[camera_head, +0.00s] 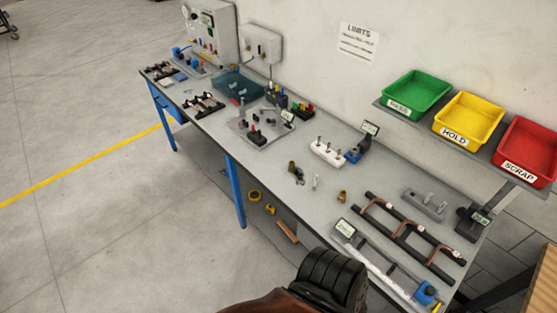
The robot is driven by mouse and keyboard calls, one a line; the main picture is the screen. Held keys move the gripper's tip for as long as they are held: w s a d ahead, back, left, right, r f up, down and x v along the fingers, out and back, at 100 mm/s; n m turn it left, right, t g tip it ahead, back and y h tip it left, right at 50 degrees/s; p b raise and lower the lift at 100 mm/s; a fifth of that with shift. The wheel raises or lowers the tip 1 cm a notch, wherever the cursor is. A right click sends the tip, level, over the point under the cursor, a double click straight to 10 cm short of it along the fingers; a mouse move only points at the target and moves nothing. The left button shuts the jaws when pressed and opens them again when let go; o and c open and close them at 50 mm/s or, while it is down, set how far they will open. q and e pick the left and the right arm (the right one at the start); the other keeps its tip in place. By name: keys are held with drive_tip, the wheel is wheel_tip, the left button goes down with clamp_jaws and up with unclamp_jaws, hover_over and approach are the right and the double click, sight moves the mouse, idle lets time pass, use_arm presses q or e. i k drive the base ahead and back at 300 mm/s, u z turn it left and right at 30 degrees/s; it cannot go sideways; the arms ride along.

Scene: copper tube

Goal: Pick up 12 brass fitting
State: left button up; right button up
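Two small brass-coloured fittings stand on the grey workbench (225,135). One brass fitting (342,197) is at the middle right, left of the black rack. The other brass-coloured piece (292,167) is farther left, beside a small dark part (299,177). No size marking can be read on either, so I cannot tell which is the 12. A small pale upright piece (315,183) stands between them. Neither of my grippers is in view.
A black rack (404,233) with copper tubes and a device with a display (345,229) lie at the right. A white block (327,153) stands behind the fittings. Green (416,91), yellow (469,117) and red (527,150) bins sit on a shelf. Bench around the fittings is mostly clear.

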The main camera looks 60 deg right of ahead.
sight(291, 169)
drive_tip(key=z, duration=0.25)
drive_tip(key=i, duration=1.9)
drive_tip(key=z, duration=1.2)
drive_tip(key=i, duration=0.9)
drive_tip(key=z, duration=1.05)
